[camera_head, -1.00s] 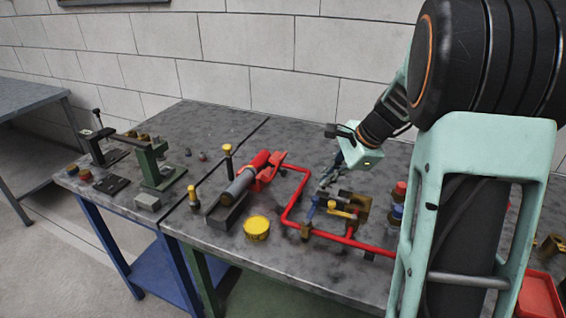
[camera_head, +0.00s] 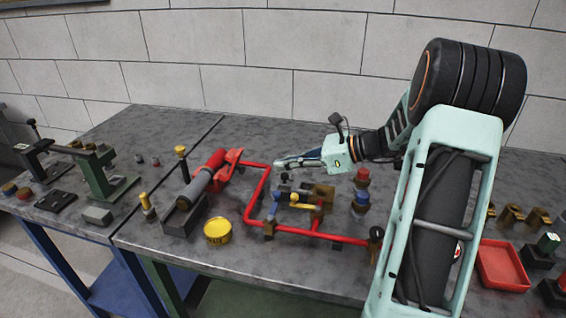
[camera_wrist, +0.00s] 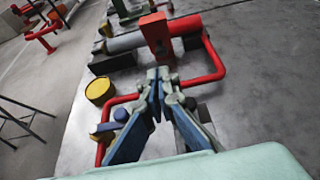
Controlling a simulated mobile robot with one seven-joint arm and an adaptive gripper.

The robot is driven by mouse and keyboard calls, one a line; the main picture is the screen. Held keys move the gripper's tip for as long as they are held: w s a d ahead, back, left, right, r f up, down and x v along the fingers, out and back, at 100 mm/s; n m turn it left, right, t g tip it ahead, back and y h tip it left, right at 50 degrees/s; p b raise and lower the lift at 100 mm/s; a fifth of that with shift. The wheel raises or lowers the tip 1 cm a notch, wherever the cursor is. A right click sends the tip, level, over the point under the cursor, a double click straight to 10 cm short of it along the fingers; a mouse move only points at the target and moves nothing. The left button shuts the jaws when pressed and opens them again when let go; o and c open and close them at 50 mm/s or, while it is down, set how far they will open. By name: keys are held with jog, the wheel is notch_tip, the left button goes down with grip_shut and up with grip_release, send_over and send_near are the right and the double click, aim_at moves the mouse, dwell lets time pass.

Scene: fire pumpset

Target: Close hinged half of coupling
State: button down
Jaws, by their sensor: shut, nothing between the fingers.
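A red and grey cylindrical assembly (camera_head: 205,175) lies on a dark block on the bench. A red block-like piece (camera_head: 232,158) stands at its far end, where the red pipe (camera_head: 262,188) begins. In the wrist view this red piece (camera_wrist: 157,38) stands upright across the end of the grey cylinder (camera_wrist: 125,42). I cannot tell for sure that it is the hinged coupling half. My gripper (camera_head: 278,164) points left, above the bench and to the right of the red piece. In the wrist view its fingertips (camera_wrist: 158,74) are together and empty, apparently short of the red piece.
A yellow tin (camera_head: 217,232) stands in front of the cylinder. Blue and yellow valve parts (camera_head: 300,202) sit below my gripper, inside the red pipe loop. A red and blue stacked fitting (camera_head: 361,188) and a red tray (camera_head: 503,265) are to the right. The bench behind is clear.

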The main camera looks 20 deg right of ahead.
aim_at(237, 163)
jog(key=x, duration=0.3)
jog(key=r+x, duration=0.1)
jog(key=x, duration=0.1)
jog(key=r+x, duration=0.1)
jog(key=x, duration=0.2)
jog(key=shift+x, duration=0.75)
jog(key=shift+w+a+r, duration=0.3)
jog(key=shift+w+a, duration=0.05)
jog(key=shift+a, duration=0.1)
jog(key=shift+r, duration=0.1)
jog(key=shift+r+p, duration=0.25)
jog(key=shift+p, duration=0.5)
jog(key=shift+w+a+h, duration=0.1)
jog(key=shift+h, duration=0.2)
jog(key=shift+p, duration=0.55)
